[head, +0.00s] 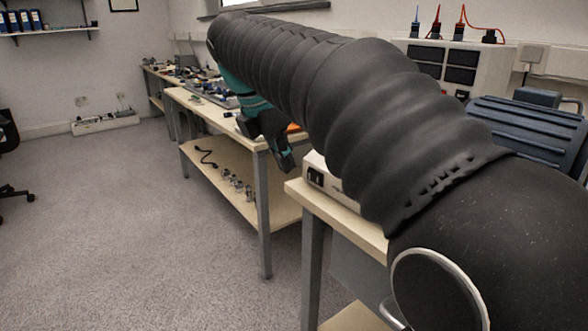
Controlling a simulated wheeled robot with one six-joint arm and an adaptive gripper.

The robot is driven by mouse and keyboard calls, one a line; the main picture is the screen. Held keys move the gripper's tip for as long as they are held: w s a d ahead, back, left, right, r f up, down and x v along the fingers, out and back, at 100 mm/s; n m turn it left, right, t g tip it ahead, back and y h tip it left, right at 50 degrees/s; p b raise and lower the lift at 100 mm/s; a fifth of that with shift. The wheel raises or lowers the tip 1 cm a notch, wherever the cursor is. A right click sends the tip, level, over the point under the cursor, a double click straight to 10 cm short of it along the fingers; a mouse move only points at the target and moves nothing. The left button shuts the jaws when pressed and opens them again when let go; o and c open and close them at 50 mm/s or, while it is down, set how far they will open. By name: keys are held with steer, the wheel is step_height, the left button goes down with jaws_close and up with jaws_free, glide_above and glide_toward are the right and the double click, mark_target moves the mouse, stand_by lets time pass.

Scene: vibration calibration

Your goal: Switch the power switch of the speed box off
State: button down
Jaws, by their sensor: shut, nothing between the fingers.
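The speed box (335,188) is a light box on the near bench, close to its left edge. My arm hides most of it. A dark switch (315,176) shows on its left-facing end; its on or off position is too small to tell. My gripper (286,166) is shut and empty. It points down, just left of the box's switch end in the picture, and appears apart from it. The exact distance in depth cannot be told.
The near bench (303,194) stands at the right. A second bench (205,112) with a lower shelf (215,171) holding small parts runs behind. A blue ribbed motor (525,135) is at the right. The carpet (120,230) at left is clear.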

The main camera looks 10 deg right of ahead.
steer(key=shift+p+v, duration=0.4)
steer(key=shift+v, duration=1.95)
steer(key=shift+s, duration=0.1)
steer(key=s+d+f+m+t+y, duration=0.2)
steer(key=s+f+m, duration=0.8)
steer(key=f+m, duration=0.1)
steer(key=s+d+f+m+t+y, duration=0.1)
steer(key=s+d+f+m+y, duration=0.1)
steer(key=s+f+m, duration=0.7)
step_height(320, 180, down, 3)
steer(key=m, duration=0.3)
steer(key=shift+s+d+r+t, duration=0.2)
steer(key=shift+s+d+t, duration=0.2)
